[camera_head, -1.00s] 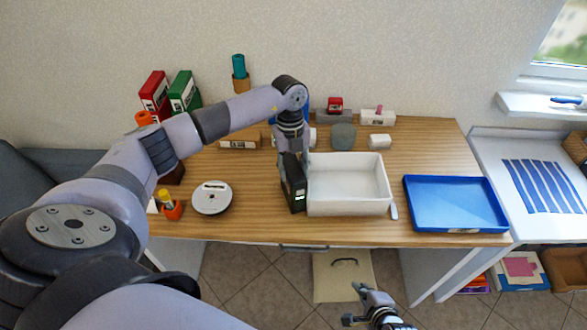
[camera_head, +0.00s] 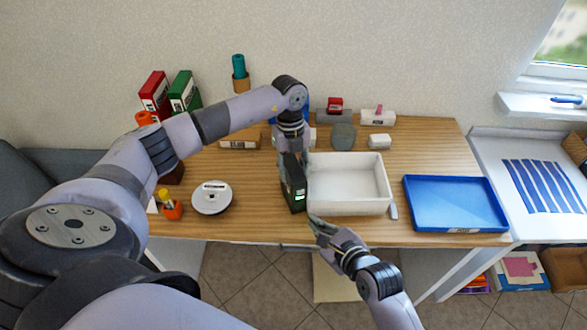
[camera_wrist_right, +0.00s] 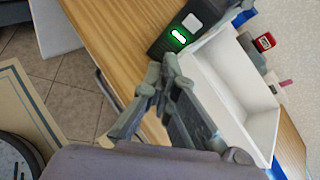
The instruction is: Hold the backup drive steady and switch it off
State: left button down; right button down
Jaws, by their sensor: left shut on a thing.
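The backup drive (camera_head: 294,188) is a dark upright box with a lit green light low on its front. It stands on the desk against the left wall of the white bin. My left gripper (camera_head: 296,156) is shut on it from above, its fingertips partly hidden. In the right wrist view the drive (camera_wrist_right: 163,38) shows the glowing green light (camera_wrist_right: 179,37) beside a pale square button (camera_wrist_right: 191,22). My right gripper (camera_head: 314,219) is at the desk's front edge, just in front of the drive and apart from it. Its fingertips (camera_wrist_right: 162,68) are together with nothing between them.
The white bin (camera_head: 385,189) stands right of the drive, and a blue tray (camera_head: 455,229) lies farther right. A round white device (camera_head: 211,198) and an orange holder (camera_head: 173,211) are on the left. Boxes and blocks line the back. Bare desk lies between the round device and the drive.

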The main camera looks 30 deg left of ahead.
aim_at(300, 197)
jog(key=shift+w+a, duration=0.9)
jog(key=shift+a, duration=0.25)
jog(key=shift+w+a, duration=0.9)
jog(key=shift+a, duration=0.25)
jog(key=shift+a, duration=0.1)
jog(key=shift+w+a, duration=0.4)
dwell(0.4)
jog(key=shift+s+d, duration=0.45)
jog(key=shift+d, duration=0.05)
jog(key=s+d, duration=0.3)
jog(key=d, duration=0.1)
jog(key=shift+s+d, duration=0.35)
jog(key=shift+d, duration=0.05)
